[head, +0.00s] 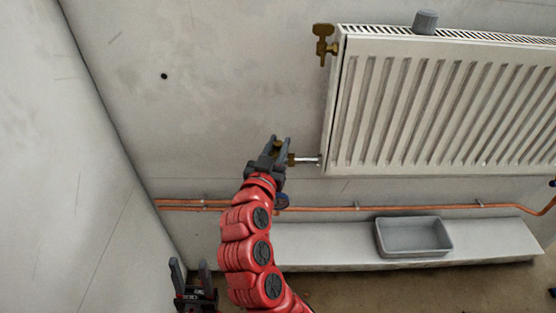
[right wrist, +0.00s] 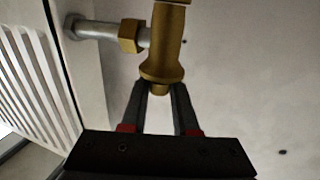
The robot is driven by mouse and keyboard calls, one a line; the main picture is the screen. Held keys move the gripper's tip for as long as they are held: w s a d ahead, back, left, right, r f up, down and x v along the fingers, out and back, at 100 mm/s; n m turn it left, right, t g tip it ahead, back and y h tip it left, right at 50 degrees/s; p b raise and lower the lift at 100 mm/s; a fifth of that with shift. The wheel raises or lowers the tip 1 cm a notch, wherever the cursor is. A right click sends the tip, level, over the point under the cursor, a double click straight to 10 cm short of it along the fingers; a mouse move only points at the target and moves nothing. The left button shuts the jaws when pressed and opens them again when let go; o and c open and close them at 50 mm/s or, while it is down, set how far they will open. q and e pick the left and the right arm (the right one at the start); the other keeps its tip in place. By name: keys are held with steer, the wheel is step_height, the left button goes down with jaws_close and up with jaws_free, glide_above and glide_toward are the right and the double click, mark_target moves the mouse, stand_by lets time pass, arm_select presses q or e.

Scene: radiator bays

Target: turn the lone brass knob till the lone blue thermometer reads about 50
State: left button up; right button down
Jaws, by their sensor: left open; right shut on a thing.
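A brass knob (head: 278,145) on a valve sits at the radiator's lower left corner, joined to it by a short metal pipe. My right gripper (head: 275,146) is shut on the knob. In the right wrist view, its fingers (right wrist: 158,96) close around the narrow end of the brass valve piece (right wrist: 163,55). My left gripper (head: 190,273) is open and empty at the lower left, well away from the knob.
A white radiator (head: 440,100) fills the right, with another brass fitting (head: 323,45) at its upper left corner and a grey cylinder (head: 425,21) on top. A copper pipe (head: 420,207) runs along the wall. A grey tray (head: 413,237) stands on a low ledge (head: 330,245).

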steer(key=shift+b, duration=0.3)
steer(key=shift+h, duration=0.3)
steer(key=shift+r, duration=0.1)
steer(key=c, duration=0.7)
jaws_free()
steer(key=v, duration=1.7)
steer(key=shift+s+r, duration=0.15)
steer(key=shift+a, duration=0.1)
